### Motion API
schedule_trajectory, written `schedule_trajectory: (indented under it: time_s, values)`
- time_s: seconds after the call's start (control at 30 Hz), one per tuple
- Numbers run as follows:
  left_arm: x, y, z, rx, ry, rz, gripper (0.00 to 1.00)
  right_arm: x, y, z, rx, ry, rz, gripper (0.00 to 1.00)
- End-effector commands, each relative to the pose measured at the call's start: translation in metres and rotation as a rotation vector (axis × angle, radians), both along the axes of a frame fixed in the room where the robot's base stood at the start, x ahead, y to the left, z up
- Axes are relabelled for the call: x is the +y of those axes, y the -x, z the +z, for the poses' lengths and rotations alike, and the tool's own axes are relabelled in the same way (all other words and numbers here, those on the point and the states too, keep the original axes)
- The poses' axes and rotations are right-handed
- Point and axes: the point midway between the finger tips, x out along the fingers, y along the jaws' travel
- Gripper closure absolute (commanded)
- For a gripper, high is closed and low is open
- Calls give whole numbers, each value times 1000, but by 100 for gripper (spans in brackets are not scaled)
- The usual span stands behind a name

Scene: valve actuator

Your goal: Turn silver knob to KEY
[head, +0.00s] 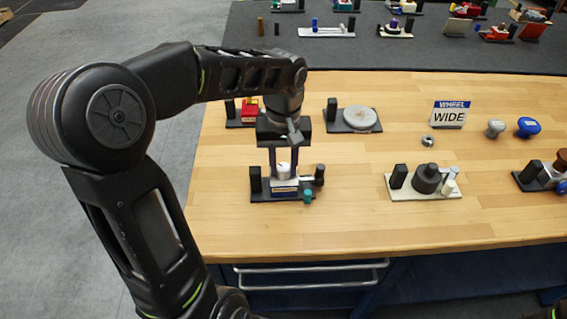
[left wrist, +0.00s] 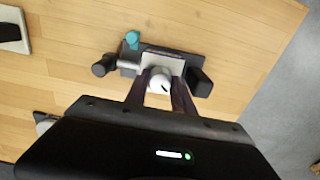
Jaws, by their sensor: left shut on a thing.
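The silver knob (head: 284,168) sits on a small white block on a black base plate (head: 262,196) near the table's front left. A teal knob (head: 308,196) and a black cylinder (head: 319,174) stand at the plate's right end. A black block (head: 255,179) stands at its left end. Any KEY lettering is too small to read. My right gripper is not in view.
A plate with a dark round knob (head: 427,178) stands to the right. Behind are a red device (head: 249,111), a grey disc (head: 359,118) and a WHEEL WIDE sign (head: 449,114). Loose grey and blue knobs (head: 528,127) lie at the right. The wooden table (head: 350,222) is clear in front.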

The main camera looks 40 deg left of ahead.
Motion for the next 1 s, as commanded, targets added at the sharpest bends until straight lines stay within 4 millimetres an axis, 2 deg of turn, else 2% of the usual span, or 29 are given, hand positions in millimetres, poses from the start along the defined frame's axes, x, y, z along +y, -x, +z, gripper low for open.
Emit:
schedule_trajectory:
  time_s: [0.47,1.0]
  values:
    - [0,0,0,-1,-1,-83,100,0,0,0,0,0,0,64]
    - [-1,-1,1,-2,0,-506,100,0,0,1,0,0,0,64]
